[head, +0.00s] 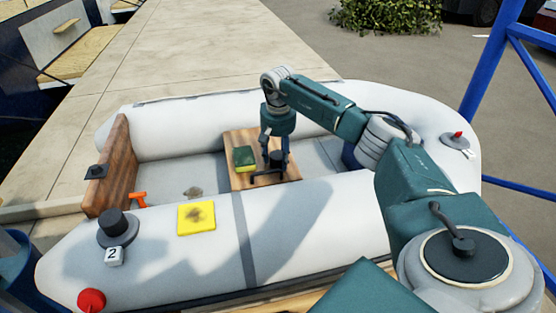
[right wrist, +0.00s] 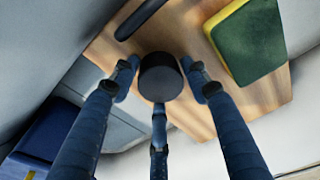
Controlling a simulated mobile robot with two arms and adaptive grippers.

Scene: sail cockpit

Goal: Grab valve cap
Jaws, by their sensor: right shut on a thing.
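A small round black cap, which I take as the valve cap (right wrist: 160,77), sits among the three fingers of my right gripper (head: 275,161) in the right wrist view. The gripper is shut on it, low over the wooden seat (head: 240,142) of the grey inflatable boat. In the head view the fingers partly hide the cap. I cannot tell whether the cap still touches the seat. My left gripper is not in view.
A green and yellow sponge (head: 244,158) lies close beside the gripper on the seat. A yellow patch (head: 196,218), a black valve (head: 118,226), a "2" marker (head: 114,256) and a red cap (head: 91,300) are on the near tube. Blue frame bars (head: 490,70) stand at right.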

